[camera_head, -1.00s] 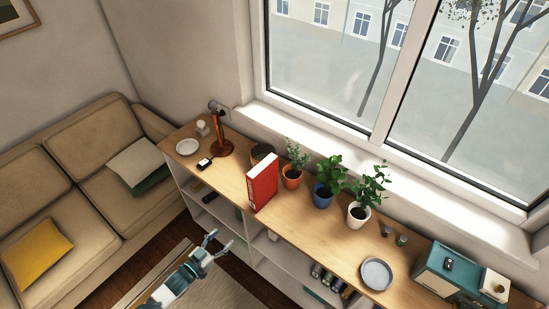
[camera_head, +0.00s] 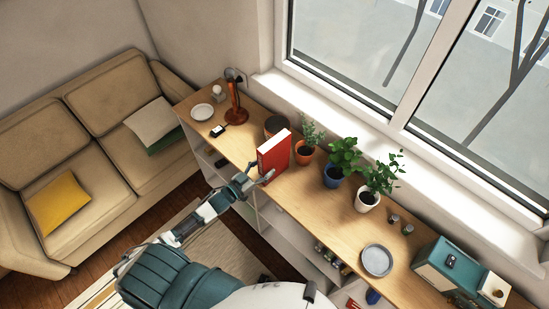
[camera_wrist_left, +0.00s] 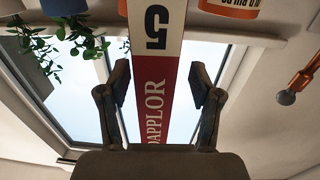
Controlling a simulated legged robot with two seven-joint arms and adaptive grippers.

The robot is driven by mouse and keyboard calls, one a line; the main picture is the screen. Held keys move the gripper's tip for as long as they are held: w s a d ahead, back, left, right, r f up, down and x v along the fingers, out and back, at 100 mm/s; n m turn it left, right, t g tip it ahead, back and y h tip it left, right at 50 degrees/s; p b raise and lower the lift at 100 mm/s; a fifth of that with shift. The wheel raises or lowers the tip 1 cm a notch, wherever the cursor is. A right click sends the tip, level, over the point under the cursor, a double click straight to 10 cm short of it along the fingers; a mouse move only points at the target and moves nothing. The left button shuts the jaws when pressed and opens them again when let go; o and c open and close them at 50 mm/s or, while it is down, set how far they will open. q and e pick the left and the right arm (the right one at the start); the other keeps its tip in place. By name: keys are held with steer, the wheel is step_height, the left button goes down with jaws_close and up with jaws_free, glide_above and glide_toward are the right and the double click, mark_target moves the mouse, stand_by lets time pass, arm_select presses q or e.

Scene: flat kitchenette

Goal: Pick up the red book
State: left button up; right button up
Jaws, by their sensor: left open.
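The red book (camera_head: 275,153) stands upright on the wooden shelf top, with its spine facing my left arm. In the left wrist view its red and white spine (camera_wrist_left: 155,98) runs down the middle, with a large "5" and letters on it. My left gripper (camera_head: 261,174) is open at the spine side of the book. In the wrist view the left gripper's two fingers (camera_wrist_left: 160,84) show on either side of the spine, with gaps on both sides. I cannot tell how deep the book sits between them. My right gripper is not in view.
A dark round pot (camera_head: 275,126) stands just behind the book. An orange plant pot (camera_head: 305,155) is close to its right, then a blue pot (camera_head: 333,177) and a white pot (camera_head: 367,200). A red-brown lamp (camera_head: 237,113) stands to the left. The shelf top right of the book's front is clear.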

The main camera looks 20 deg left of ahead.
mark_target(274, 161)
arm_select(q)
steer(key=shift+w+d, duration=0.35)
steer(key=shift+w, duration=0.2)
steer(key=x, duration=0.2)
steer(key=p+x, duration=0.1)
steer(key=x, duration=0.1)
steer(key=shift+f, duration=0.3)
steer(key=shift+r, duration=0.1)
steer(key=shift+c, duration=1.2)
jaws_close()
